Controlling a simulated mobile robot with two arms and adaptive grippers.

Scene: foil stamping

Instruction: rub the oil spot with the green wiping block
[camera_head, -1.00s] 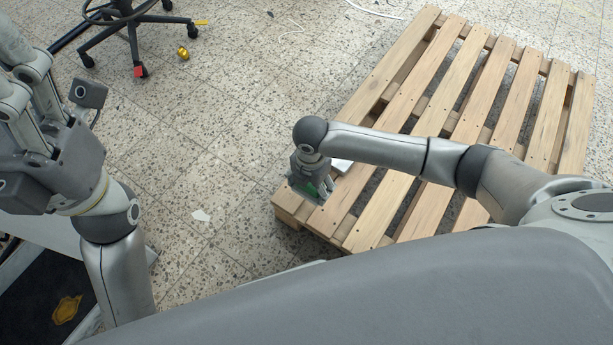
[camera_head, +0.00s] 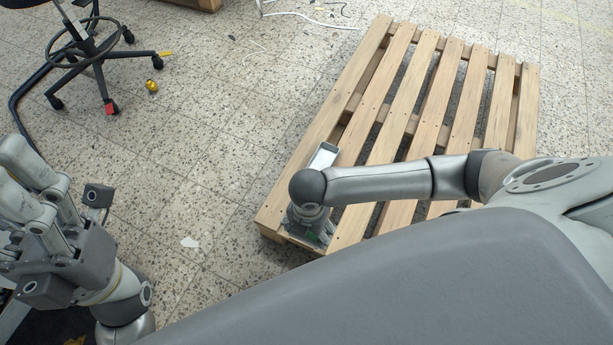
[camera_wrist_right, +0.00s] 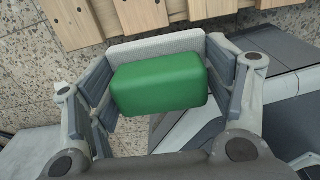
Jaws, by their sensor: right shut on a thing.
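The green wiping block (camera_wrist_right: 162,82) lies between the fingers of my right gripper (camera_wrist_right: 160,95) in the right wrist view. My right gripper (camera_head: 312,235) is shut on it. In the head view this gripper is over the near left corner of a wooden pallet (camera_head: 345,128), and my arm hides most of the block. In the wrist view, speckled floor and the pallet's slats show beyond the block. My left gripper (camera_head: 22,175) is at the left edge, away from the pallet; its finger opening is unclear. I cannot make out an oil spot.
A white tray-like object (camera_head: 323,156) lies on the pallet just beyond my right gripper. A wheeled chair (camera_head: 95,50) stands at upper left, with a small yellow object (camera_head: 151,86) near it. A pale scrap (camera_head: 190,242) lies on the floor. The floor left of the pallet is mostly clear.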

